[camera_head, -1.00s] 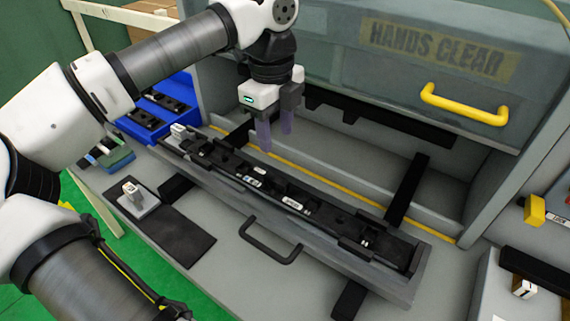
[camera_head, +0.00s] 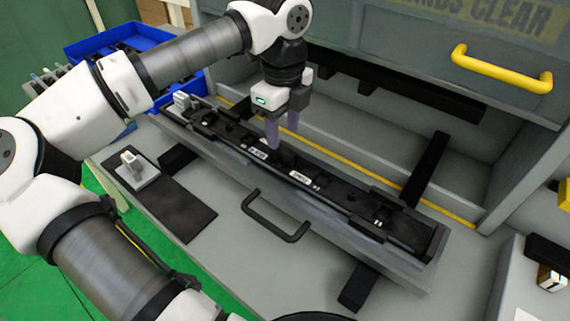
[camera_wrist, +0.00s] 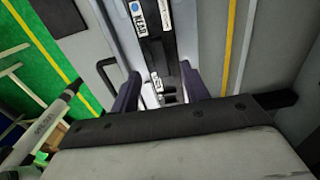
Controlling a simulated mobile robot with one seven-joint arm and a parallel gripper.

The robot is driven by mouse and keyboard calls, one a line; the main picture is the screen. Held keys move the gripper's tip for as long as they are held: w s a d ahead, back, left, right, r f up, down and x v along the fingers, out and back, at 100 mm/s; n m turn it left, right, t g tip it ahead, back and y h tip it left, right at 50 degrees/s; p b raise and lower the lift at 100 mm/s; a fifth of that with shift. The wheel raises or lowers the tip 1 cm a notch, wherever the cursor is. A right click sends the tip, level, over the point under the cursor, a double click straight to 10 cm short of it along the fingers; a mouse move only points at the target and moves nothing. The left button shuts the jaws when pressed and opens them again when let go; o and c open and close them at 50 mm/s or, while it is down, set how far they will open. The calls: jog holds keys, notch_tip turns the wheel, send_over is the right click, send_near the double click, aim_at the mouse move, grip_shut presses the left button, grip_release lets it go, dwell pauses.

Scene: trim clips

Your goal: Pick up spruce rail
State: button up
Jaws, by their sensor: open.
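A long black rail (camera_head: 330,190) with several small white labels lies in the grey tray (camera_head: 400,262) on the bench. No label reads clearly as spruce, so I cannot confirm its name. My gripper (camera_head: 283,132) points down over the left-middle part of the rail, with its two purple fingers apart and nothing seen between them. In the wrist view the open fingers (camera_wrist: 160,90) straddle the line of the rail (camera_wrist: 158,62), where a label seems to read NEAR. I cannot tell whether the fingertips touch the rail.
A grey guard with a yellow handle (camera_head: 500,70) stands raised behind the tray. A black handle (camera_head: 275,228) is at the tray's front. A black mat (camera_head: 185,212) holds a small grey-white block (camera_head: 136,167). A blue bin (camera_head: 108,42) stands at the back left.

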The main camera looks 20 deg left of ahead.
aim_at(283, 149)
notch_tip(283, 149, down, 5)
jog(key=shift+r+b, duration=0.2)
jog(key=shift+b, duration=0.55)
jog(key=shift+r, duration=0.1)
grip_shut()
